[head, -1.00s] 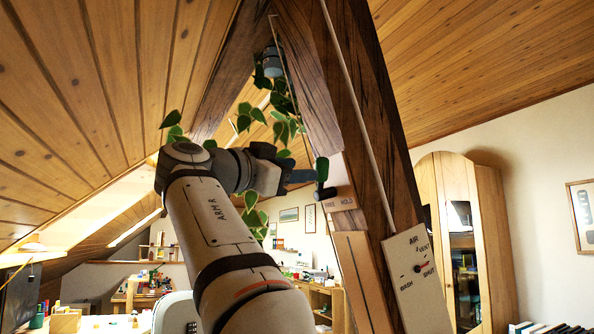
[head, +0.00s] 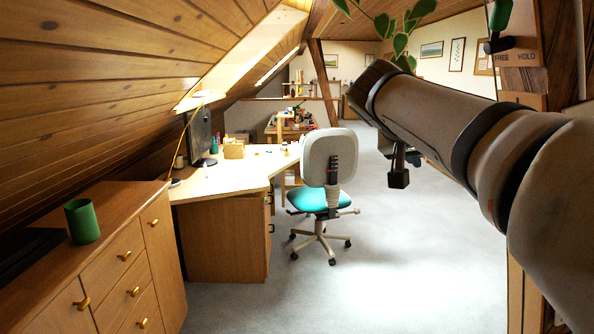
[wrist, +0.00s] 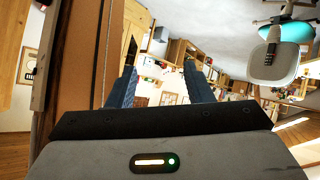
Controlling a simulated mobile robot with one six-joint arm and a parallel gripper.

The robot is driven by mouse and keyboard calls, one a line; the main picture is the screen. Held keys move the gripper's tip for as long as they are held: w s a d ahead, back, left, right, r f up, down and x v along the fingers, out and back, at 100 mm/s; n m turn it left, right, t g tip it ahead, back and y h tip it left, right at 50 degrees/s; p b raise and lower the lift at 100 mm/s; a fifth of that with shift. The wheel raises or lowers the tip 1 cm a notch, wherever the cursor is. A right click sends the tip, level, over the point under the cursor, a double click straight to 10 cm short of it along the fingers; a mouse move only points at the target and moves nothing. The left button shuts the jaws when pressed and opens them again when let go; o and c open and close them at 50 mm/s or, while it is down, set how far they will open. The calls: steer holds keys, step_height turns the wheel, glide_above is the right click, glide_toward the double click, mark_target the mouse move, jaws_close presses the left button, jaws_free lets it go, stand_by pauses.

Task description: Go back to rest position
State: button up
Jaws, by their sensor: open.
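My gripper (wrist: 160,86) shows in the wrist view with its two dark, ribbed fingers spread apart. Nothing is between them; the room shows through the gap. In the head view my arm reaches in from the right edge across the upper right. Its far end is over the open floor, and the fingers cannot be made out clearly there. A lever with a green handle (head: 501,14) stands on the timber brace at the upper right, above a plate (head: 515,62) marked FREE and HOLD. The gripper is apart from the lever.
A desk (head: 225,177) with a monitor stands left of centre, with an office chair (head: 328,158) beside it. A wooden cabinet (head: 110,262) with a green cup (head: 82,221) is at the lower left. Leaves (head: 400,42) hang at the top. The grey floor in the middle is clear.

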steer(key=s+a+f+n+g+y+p, duration=0.2)
steer(key=s+a+f+y+p, duration=0.2)
steer(key=s+f, duration=0.6)
steer(key=s+a+f+n+g+y+p, duration=0.2)
steer(key=s+a+f+n+y+p, duration=0.1)
steer(key=s+f, duration=0.7)
step_height(320, 180, down, 4)
steer(key=shift+a+r+n+g+y+p, duration=0.3)
steer(key=shift+a+g+y+p, duration=0.15)
steer(key=shift+a+y, duration=0.4)
steer(key=shift+s, duration=0.1)
